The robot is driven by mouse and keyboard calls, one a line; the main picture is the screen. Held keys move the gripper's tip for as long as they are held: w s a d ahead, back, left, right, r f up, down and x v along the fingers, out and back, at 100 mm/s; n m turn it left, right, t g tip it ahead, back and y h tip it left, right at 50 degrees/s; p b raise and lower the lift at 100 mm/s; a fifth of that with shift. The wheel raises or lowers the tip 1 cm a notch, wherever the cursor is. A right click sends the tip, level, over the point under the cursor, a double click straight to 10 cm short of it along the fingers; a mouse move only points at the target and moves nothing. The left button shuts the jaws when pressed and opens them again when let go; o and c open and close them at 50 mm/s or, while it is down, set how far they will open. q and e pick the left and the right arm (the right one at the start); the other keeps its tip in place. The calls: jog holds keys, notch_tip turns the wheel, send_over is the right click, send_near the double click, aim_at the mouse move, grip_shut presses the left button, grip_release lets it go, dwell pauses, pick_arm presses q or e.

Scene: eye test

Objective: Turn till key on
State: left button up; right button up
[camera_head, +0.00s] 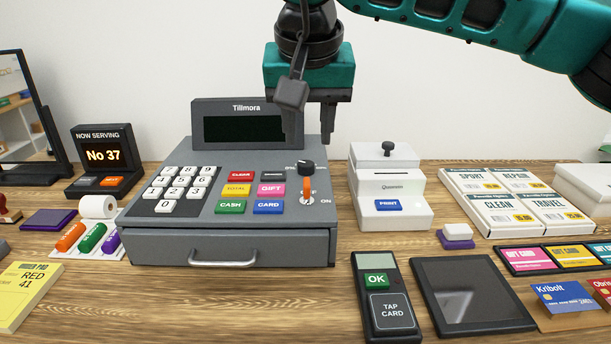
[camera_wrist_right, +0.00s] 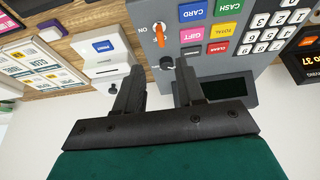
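The grey till (camera_head: 240,190) stands left of centre in the head view, its display (camera_head: 243,130) dark. An orange key (camera_head: 307,188) sits in a round switch on its right side, near a label reading ON; the other label is partly unreadable. The key handle points roughly toward the back. It also shows in the right wrist view (camera_wrist_right: 159,35). My right gripper (camera_head: 309,141) is open and empty above the till's back right, with its fingers pointing down. In the wrist view its fingertips (camera_wrist_right: 157,66) lie short of the key. My left gripper is not in view.
A black knob (camera_head: 306,167) stands just behind the key. A white printer (camera_head: 388,190) is right of the till. A card reader (camera_head: 384,290) and dark tablet (camera_head: 470,295) lie in front. Boxed goods (camera_head: 515,200) are at right. A number display (camera_head: 101,158) stands left.

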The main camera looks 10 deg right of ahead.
aim_at(307, 182)
jog(key=x, duration=1.1)
jog(key=shift+f, duration=0.15)
jog(key=shift+c, duration=0.2)
grip_shut()
